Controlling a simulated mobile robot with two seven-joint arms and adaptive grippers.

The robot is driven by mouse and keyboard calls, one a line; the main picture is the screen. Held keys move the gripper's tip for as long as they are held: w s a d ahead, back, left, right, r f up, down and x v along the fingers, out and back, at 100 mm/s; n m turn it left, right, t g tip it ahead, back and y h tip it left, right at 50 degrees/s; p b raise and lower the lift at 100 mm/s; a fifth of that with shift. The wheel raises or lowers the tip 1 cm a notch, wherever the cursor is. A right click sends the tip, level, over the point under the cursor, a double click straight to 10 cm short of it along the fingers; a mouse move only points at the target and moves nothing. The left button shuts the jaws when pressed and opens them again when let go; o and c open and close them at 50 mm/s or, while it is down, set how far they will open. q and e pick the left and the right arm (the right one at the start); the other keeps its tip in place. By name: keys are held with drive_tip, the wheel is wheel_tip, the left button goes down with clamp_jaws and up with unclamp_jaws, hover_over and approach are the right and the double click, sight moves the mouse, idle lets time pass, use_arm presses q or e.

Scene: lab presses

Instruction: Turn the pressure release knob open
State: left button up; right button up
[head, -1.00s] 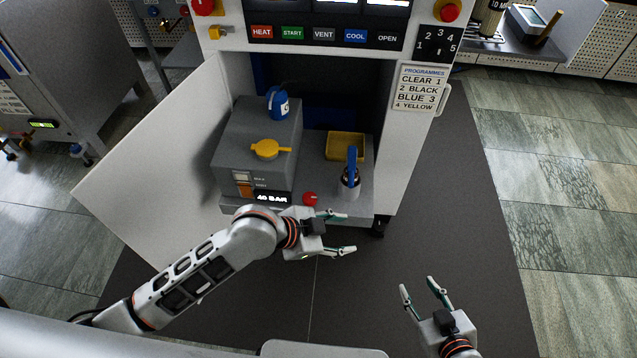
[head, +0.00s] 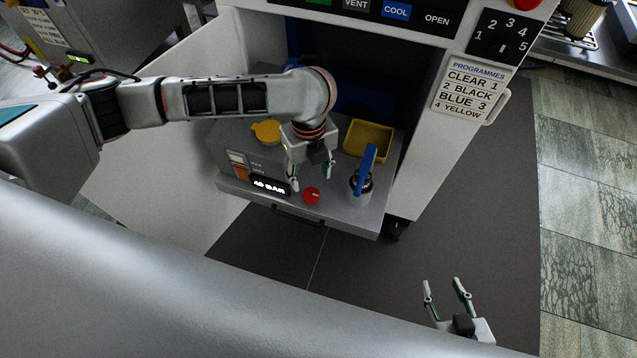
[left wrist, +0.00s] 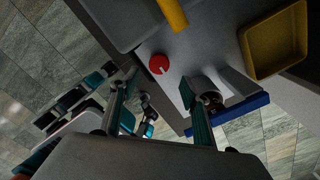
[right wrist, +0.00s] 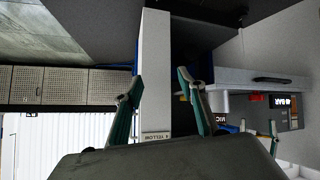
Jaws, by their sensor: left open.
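A round red knob (head: 311,195) sits on the front of the grey press shelf, right of the "40 BAR" display (head: 270,186). My left gripper (head: 311,178) is open, fingers pointing down, just behind and above the knob in the head view. In the left wrist view the red knob (left wrist: 159,64) shows a pale mark and lies just beyond the open, empty fingertips (left wrist: 152,87), apart from them. The yellow knob-like handle (head: 266,131) on the grey unit is partly hidden by my left arm. My right gripper (head: 442,283) is open and empty, low at the right.
A blue-handled item (head: 363,172) stands on the shelf right of the red knob. A yellow tray (head: 369,141) lies behind it. The press's side wall with the programmes label (head: 465,94) bounds the right. The dark floor mat (head: 370,270) in front is clear.

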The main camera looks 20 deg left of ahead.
sight(311, 194)
use_arm(q)
drive_tip(key=shift+s+a+f, duration=0.1)
drive_tip(key=shift+f, duration=0.35)
wheel_tip(311, 194, down, 3)
drive_tip(key=shift+s+r+b, duration=0.1)
drive_tip(key=shift+s+b, duration=0.05)
drive_tip(key=shift+b, duration=0.6)
wheel_tip(311, 194, down, 3)
drive_tip(key=shift+f+b, duration=0.15)
drive_tip(key=shift+b, duration=0.55)
drive_tip(key=shift+f, duration=0.35)
use_arm(e)
drive_tip(key=shift+w+a, duration=0.4)
drive_tip(key=shift+a, duration=0.1)
drive_tip(key=shift+f, duration=0.1)
use_arm(q)
drive_tip(key=c, duration=1.1)
use_arm(e)
drive_tip(key=shift+s+f, duration=0.15)
drive_tip(key=shift+s, duration=0.05)
